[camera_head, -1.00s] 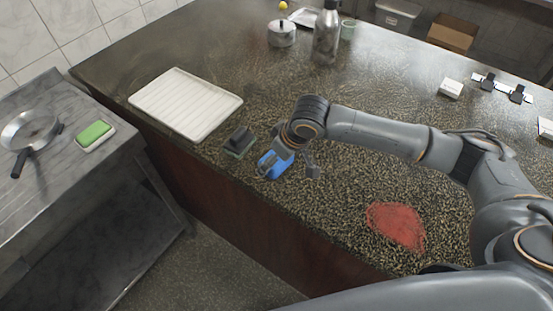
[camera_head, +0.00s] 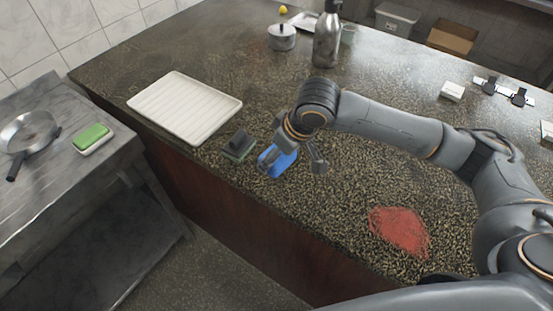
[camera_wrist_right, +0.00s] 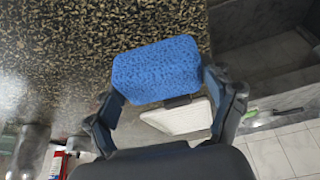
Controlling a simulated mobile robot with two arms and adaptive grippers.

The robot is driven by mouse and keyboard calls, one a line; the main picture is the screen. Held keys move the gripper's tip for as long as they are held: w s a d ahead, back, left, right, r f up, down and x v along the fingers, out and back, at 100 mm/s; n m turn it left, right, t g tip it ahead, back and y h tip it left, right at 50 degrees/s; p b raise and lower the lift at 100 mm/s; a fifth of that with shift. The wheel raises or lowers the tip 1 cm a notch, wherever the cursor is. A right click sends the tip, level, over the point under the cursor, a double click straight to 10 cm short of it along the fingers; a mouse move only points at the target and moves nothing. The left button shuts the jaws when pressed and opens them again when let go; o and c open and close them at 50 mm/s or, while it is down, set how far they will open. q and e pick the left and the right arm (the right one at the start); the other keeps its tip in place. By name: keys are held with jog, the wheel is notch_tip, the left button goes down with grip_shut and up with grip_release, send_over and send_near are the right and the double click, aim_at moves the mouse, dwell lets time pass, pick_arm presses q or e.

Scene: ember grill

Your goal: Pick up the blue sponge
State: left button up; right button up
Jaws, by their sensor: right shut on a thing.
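The blue sponge (camera_head: 283,162) is near the front edge of the dark speckled counter (camera_head: 330,225). My right gripper (camera_head: 293,162) is shut on it. In the right wrist view the sponge (camera_wrist_right: 157,70) sits between the two fingers of the right gripper (camera_wrist_right: 165,92). I cannot tell whether the sponge is touching the counter or slightly above it. Part of the sponge is hidden behind the gripper in the head view. My left gripper is not in view.
A dark scrubber (camera_head: 239,146) stands just left of the sponge. A white ribbed tray (camera_head: 185,105) lies beyond it. A red patch (camera_head: 399,231) is on the counter at right. A steel bottle (camera_head: 327,40) and pot (camera_head: 282,37) stand at the back. A green sponge (camera_head: 91,136) is on the left table.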

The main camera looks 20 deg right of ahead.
aim_at(276, 162)
jog(key=s+r, duration=0.3)
jog(key=r, duration=0.1)
jog(key=shift+s+a+r+b, duration=0.2)
jog(key=shift+s+b, duration=0.1)
jog(key=shift+s, duration=0.1)
jog(key=s+r, duration=0.3)
jog(key=s, duration=0.5)
jog(key=shift+s+a+r+b, duration=0.2)
jog(key=shift+a+r+b, duration=0.1)
jog(key=shift+a, duration=0.1)
